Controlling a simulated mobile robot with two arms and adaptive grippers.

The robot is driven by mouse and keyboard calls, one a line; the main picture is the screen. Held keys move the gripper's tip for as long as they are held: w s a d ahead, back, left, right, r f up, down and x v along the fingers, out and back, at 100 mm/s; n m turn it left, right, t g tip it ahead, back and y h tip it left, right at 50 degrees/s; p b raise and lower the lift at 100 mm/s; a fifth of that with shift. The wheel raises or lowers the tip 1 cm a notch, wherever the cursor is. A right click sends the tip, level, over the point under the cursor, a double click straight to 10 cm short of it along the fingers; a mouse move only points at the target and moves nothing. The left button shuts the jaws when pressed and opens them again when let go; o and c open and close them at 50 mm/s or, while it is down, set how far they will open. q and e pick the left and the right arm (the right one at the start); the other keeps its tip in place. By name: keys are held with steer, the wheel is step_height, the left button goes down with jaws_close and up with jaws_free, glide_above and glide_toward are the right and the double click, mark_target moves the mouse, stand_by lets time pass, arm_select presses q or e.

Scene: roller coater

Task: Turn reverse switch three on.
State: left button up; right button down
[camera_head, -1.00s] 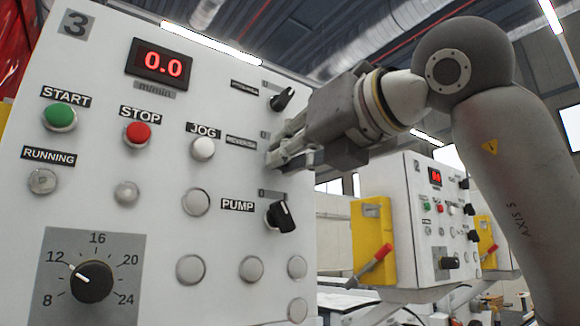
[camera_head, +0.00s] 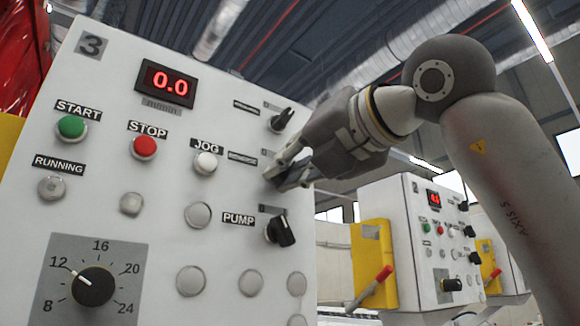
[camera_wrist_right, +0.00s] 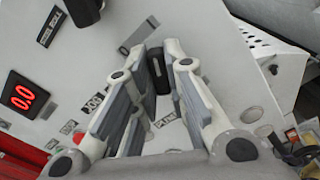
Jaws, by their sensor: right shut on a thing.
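The white control panel (camera_head: 100,210) with the number 3 plate (camera_head: 92,45) fills the left of the head view. My right gripper (camera_head: 274,176) is at its right side, beside the blurred reverse label (camera_head: 243,158), with its fingertips at the panel face. In the head view the fingers hide the reverse switch. In the right wrist view the black switch knob (camera_wrist_right: 157,72) stands between the two fingers, and the gripper is shut on it. The switch's exact angle is hard to read. My left gripper is not in view.
A black knob (camera_head: 281,120) sits just above the gripper and the pump switch (camera_head: 281,231) just below. Start (camera_head: 71,127), stop (camera_head: 144,146) and jog (camera_head: 205,163) buttons are left. Another panel (camera_head: 425,225) and a yellow box with a red-handled lever (camera_head: 372,265) stand behind.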

steer(key=shift+d+r, duration=0.1)
steer(key=c, duration=1.5)
jaws_free()
steer(key=shift+o, duration=0.2)
steer(key=v, duration=1.2)
